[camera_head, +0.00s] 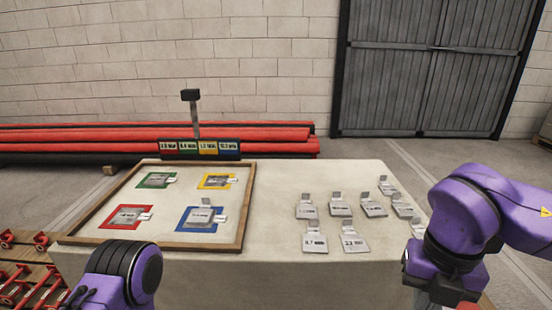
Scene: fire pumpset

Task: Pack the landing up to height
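A wooden-framed tray (245,215) on the left of the table has green (142,181), yellow (230,179), red (104,222) and blue (183,226) squares. A grey plate lies on each square, with a small white tag beside it. The plate on blue (203,214) has a raised tab. Whether plates are stacked is too small to tell. Several loose tabbed grey plates lie on the right, including two at the front (314,243) (354,243). A sign (199,147) behind the tray carries four-colour number labels, hard to read. Purple links of both my arms show at the bottom; neither gripper's fingertips can be seen.
The pale-covered table (270,262) is bare between the tray and the loose plates. A black-headed post (191,97) rises behind the sign. Red pipes (60,139) lie behind the table. Red fittings (12,283) sit on wood at the lower left.

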